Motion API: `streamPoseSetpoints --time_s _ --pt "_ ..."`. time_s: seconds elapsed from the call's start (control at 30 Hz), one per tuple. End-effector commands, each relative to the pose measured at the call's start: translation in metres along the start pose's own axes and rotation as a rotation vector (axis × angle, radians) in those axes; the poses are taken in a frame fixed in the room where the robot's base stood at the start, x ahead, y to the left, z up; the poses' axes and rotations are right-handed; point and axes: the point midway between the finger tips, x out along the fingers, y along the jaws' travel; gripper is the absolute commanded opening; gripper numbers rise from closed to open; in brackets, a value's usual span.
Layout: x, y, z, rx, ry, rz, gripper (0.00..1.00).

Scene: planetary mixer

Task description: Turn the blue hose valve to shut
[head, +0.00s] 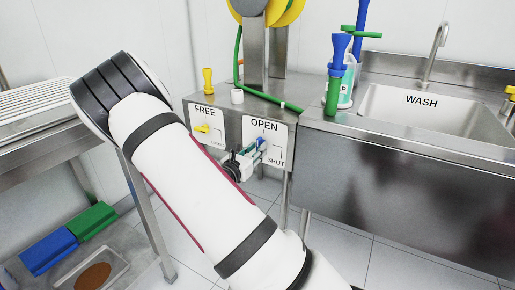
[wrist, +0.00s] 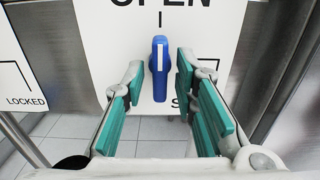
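The blue hose valve handle (wrist: 160,68) stands upright on the white OPEN/SHUT plate in the wrist view. The white line on it points up toward the OPEN mark. In the head view the handle (head: 262,143) is small and partly covered by my gripper (head: 250,157). My gripper (wrist: 159,75) is open, with one teal-padded finger on each side of the handle and a visible gap to both. I cannot tell how deep the handle sits between the fingertips. The SHUT label (head: 276,161) is at the plate's lower right; in the wrist view a finger mostly hides it.
Left of the valve is a FREE/LOCKED plate with a yellow knob (head: 202,128). A green hose (head: 262,95) lies on the steel top above. The WASH sink (head: 430,115) stands right. A steel leg (head: 153,215) and a lower shelf with blue and green blocks (head: 70,240) are left.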

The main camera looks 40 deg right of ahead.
Motion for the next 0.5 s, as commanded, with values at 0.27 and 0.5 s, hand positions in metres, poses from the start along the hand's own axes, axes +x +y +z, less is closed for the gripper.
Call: streamPoseSetpoints --time_s 0.27,0.5 --pt "-0.0002 0.0000 0.0000 0.002 0.000 0.000 0.00" --pt "-0.0002 0.0001 -0.0015 0.116 -0.001 0.000 0.00"
